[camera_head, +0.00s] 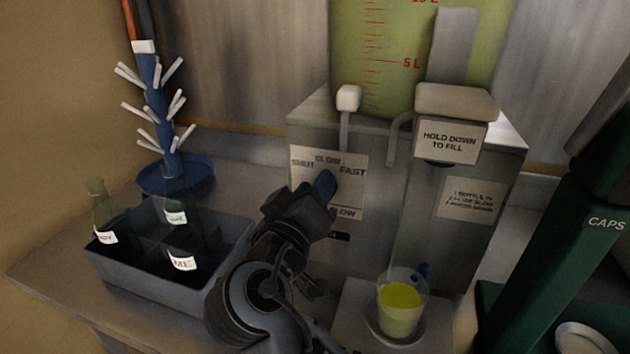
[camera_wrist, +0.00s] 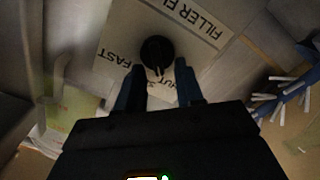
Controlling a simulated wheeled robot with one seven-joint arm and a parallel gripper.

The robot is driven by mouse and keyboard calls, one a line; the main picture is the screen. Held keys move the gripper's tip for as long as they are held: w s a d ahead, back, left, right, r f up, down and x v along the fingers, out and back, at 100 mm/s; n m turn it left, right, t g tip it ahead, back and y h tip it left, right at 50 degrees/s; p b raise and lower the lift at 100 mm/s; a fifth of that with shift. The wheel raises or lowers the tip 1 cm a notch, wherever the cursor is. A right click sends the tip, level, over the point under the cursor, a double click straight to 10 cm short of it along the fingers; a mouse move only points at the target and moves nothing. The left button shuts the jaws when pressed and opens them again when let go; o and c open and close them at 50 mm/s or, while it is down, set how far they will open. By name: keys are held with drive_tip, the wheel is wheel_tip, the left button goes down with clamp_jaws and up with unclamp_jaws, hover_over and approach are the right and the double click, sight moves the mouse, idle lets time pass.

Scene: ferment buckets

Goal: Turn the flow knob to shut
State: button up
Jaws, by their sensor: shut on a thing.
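The flow knob (camera_wrist: 156,50) is a round black knob with a pointer, on a white label plate (camera_head: 348,196) on the grey filler's front. The plate reads SHUT at left, SLOW at top and FAST at right in the head view. In the wrist view the plate looks upside down, and the pointer aims down the picture, roughly at SLOW between FAST and SHUT. My gripper (camera_head: 324,186) is at the plate, its blue fingers (camera_wrist: 158,76) on either side of the knob and shut on it. In the head view my gripper hides the knob.
A cup of yellow-green liquid (camera_head: 402,305) stands under the filler spout at right. A dark crate (camera_head: 150,275) with bottles and a blue bottle tree (camera_head: 175,172) are at left. A green CAPS bin (camera_head: 560,240) stands at far right.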

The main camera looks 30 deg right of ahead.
drive_tip(key=shift+w+a+n, duration=0.1)
drive_tip(key=shift+n, duration=0.5)
drive_tip(key=o, duration=1)
drive_tip(key=shift+f, duration=0.1)
drive_tip(key=shift+b+v, duration=0.55)
drive_tip(key=shift+v, duration=3.35)
